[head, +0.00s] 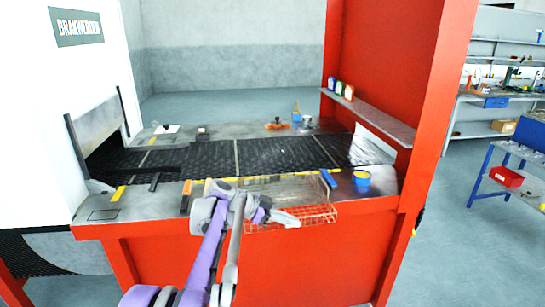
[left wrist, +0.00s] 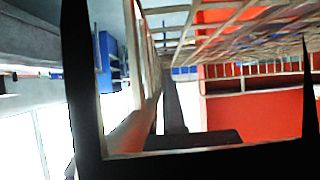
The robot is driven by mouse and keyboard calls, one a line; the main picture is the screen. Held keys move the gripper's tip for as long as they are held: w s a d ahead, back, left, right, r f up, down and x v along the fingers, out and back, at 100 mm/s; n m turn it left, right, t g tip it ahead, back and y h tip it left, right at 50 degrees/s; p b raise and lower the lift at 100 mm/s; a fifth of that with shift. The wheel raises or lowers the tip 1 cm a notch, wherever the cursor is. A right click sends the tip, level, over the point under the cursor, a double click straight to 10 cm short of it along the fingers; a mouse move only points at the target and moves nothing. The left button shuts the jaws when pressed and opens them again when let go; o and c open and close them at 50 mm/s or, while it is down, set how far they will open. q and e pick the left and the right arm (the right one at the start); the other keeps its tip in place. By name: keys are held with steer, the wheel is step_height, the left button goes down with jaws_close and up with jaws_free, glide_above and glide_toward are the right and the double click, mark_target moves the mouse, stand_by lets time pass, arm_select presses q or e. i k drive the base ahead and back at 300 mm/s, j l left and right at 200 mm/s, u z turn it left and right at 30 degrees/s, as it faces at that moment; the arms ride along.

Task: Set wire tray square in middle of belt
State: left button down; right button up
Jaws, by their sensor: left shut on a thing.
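The wire tray (head: 318,214) is an open lattice basket at the front edge of the station, in front of the belt and partly overhanging the red front panel. My left gripper (head: 286,218) is shut on the tray at its near side. In the left wrist view the tray's wires (left wrist: 235,35) fill the upper right, close to the camera. The dark mesh belt (head: 200,160) runs across the station behind the tray, with bare mesh in its middle. My left arm hides part of the station's front edge. My right gripper is out of view.
Orange tools and small cups (head: 307,121) lie on the back ledge. A red frame (head: 440,130) stands at the right, a white housing (head: 60,110) at the left.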

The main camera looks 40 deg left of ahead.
mark_target(282, 152)
steer(key=i+j, duration=0.5)
steer(key=j, duration=0.15)
steer(key=i+j, duration=0.5)
steer(key=j, duration=0.15)
steer(key=i+j, duration=0.55)
steer(key=j, duration=0.1)
